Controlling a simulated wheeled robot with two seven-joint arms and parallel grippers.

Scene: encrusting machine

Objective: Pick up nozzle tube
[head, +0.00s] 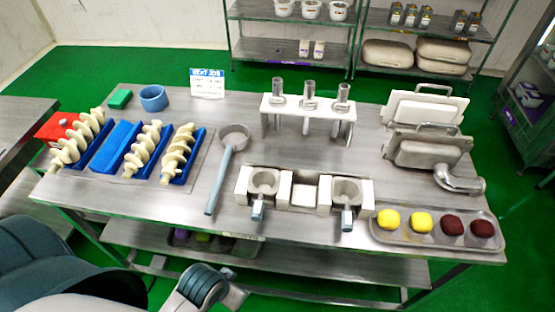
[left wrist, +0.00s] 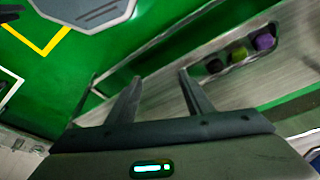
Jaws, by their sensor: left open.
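Several metal tubes, which look like the nozzle tubes, stand upright in a white rack (head: 310,105) at the back middle of the table in the head view; one is the right-hand tube (head: 342,97). Their lower parts hang below the rack's top plate. My left gripper (left wrist: 157,88) is open and empty in the left wrist view, its two fingers apart. It is low near the table's lower shelf, far from the rack. In the head view only parts of my arm show at the bottom left. My right gripper is in neither view.
A lower shelf (head: 310,262) runs beneath.

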